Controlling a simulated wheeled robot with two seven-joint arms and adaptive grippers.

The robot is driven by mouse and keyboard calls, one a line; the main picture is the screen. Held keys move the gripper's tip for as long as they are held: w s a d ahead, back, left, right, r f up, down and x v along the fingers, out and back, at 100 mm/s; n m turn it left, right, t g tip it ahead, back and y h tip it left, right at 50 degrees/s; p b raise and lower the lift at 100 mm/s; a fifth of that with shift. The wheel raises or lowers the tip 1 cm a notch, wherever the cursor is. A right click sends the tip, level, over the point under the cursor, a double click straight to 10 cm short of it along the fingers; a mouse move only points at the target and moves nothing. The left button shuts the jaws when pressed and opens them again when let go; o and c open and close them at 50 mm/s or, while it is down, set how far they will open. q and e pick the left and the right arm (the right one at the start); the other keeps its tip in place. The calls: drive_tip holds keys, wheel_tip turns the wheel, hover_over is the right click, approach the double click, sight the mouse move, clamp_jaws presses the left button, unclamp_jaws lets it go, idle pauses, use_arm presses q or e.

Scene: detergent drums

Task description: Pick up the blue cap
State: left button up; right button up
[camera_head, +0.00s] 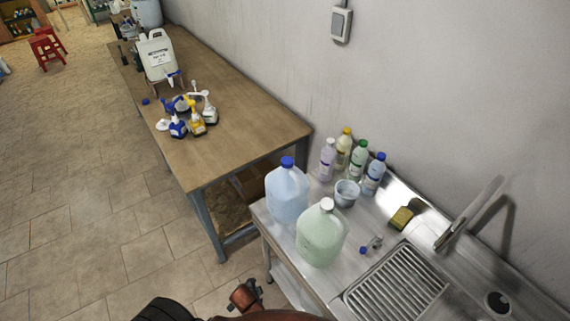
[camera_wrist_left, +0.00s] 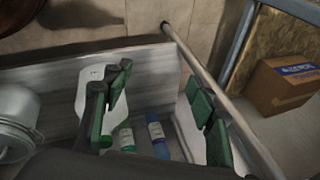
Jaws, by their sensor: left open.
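Blue caps show in several places in the head view. A loose blue cap (camera_head: 146,101) lies on the wooden table near its left edge. A small blue piece (camera_head: 363,250), perhaps a cap, lies on the steel counter beside the green jug (camera_head: 322,232). Another blue cap (camera_head: 288,162) tops the blue jug (camera_head: 287,193). My left gripper (camera_wrist_left: 162,105) is open, its green-padded fingers spread in the left wrist view, above a shelf with bottles. No loose blue cap is clear in that view. My right gripper is not in view.
The steel counter (camera_head: 310,285) also holds several bottles, a small tub (camera_head: 346,193), a sponge (camera_head: 403,217) and a drain grate (camera_head: 397,284). The wooden table (camera_head: 245,118) carries dispensers. A metal pot (camera_wrist_left: 17,120) and a cardboard box (camera_wrist_left: 283,85) show in the wrist view.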

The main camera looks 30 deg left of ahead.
use_arm(q)
drive_tip(key=w+a+r+m+t+y+p, duration=0.1)
drive_tip(key=w+r, duration=0.2)
drive_tip(key=r, duration=0.7)
drive_tip(key=w+r+m+t+p, duration=0.1)
drive_tip(key=w+r, duration=0.2)
drive_tip(key=r, duration=0.7)
drive_tip(key=m+t+y+p, duration=0.3)
drive_tip(key=m+t, duration=0.6)
drive_tip(key=m, duration=1.3)
approach(287, 161)
drive_tip(key=w, duration=0.4)
drive_tip(key=x, duration=0.4)
drive_tip(key=a+x, duration=0.1)
drive_tip(key=x, duration=0.2)
drive_tip(key=shift+s+f, duration=0.3)
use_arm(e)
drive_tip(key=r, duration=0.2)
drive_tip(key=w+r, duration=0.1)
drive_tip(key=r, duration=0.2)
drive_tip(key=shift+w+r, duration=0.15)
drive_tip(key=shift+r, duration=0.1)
use_arm(q)
drive_tip(key=shift+c, duration=0.2)
drive_tip(key=c, duration=0.6)
drive_tip(key=shift+c, duration=0.8)
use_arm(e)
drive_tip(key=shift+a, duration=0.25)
